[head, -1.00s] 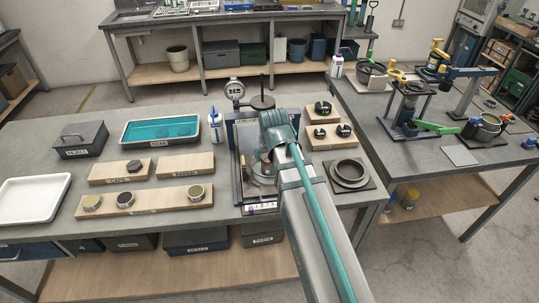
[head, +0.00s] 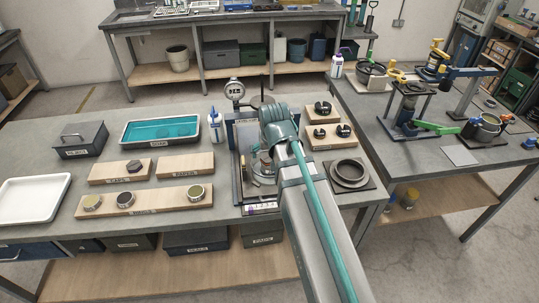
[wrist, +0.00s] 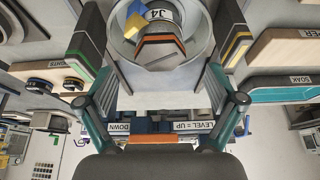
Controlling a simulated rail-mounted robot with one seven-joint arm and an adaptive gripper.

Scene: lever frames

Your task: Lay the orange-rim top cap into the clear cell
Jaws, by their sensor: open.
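In the wrist view a dark grey piece with an orange rim (wrist: 160,46), which looks like the top cap, shows over a round cell (wrist: 205,48). I cannot tell whether it rests fully inside. My gripper (wrist: 160,62) is open, its two teal fingers spread on either side of the piece, with visible gaps. In the head view the clear cell (head: 262,172) stands on the dark frame in the middle of the bench, partly hidden by my arm. The fingertips are hidden there.
A dark hexagonal piece (head: 133,166) sits on the caps board (head: 107,173). The left bench front holds a white tray (head: 33,193).

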